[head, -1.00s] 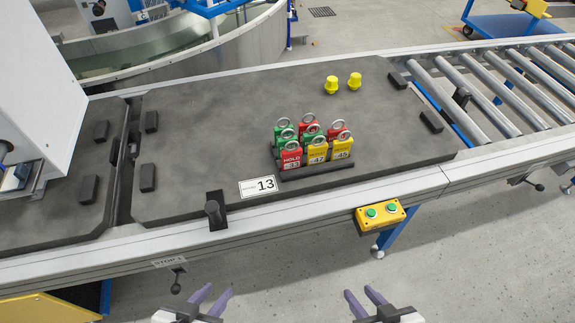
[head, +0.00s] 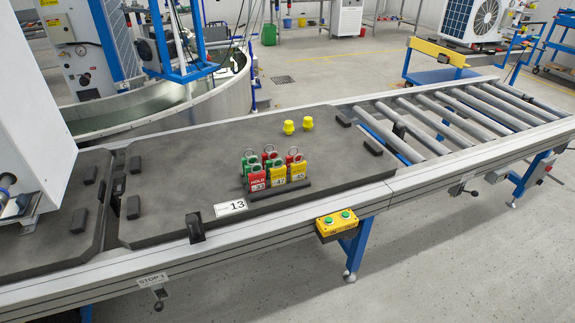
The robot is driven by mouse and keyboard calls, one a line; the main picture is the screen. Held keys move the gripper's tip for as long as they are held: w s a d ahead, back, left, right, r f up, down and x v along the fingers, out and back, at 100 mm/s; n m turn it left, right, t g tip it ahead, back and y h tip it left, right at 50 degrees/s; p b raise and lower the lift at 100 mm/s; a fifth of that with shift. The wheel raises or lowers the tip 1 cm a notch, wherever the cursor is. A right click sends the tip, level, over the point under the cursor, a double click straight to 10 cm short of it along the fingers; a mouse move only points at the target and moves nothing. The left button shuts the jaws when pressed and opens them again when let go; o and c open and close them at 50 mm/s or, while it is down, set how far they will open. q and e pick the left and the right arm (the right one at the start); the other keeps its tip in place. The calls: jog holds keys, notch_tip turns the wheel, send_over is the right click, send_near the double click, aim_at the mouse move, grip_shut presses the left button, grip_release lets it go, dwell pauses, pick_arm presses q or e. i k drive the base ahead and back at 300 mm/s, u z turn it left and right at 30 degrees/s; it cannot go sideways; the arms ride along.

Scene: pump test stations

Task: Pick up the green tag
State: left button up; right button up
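Several tags with metal rings stand close together in a dark rack (head: 285,191) on the grey station top. Green tags (head: 248,160) show at the back left and behind the middle, partly hidden by the front tags. A red tag (head: 256,182) marked HOLD is at the front left. Two yellow tags, one in the middle (head: 278,177) and one at the right (head: 299,172), share the front row. Another red tag (head: 291,159) is partly hidden at the back right. Neither gripper is in view.
Two yellow knobs (head: 289,127) stand behind the rack. A white card marked 13 (head: 230,208) and a black post (head: 195,228) are near the front edge. A yellow button box (head: 338,222) hangs off the front rail. Rollers (head: 450,125) lie to the right.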

aim_at(256, 169)
jog(key=z, duration=0.45)
jog(key=i, duration=0.9)
jog(key=z, duration=0.05)
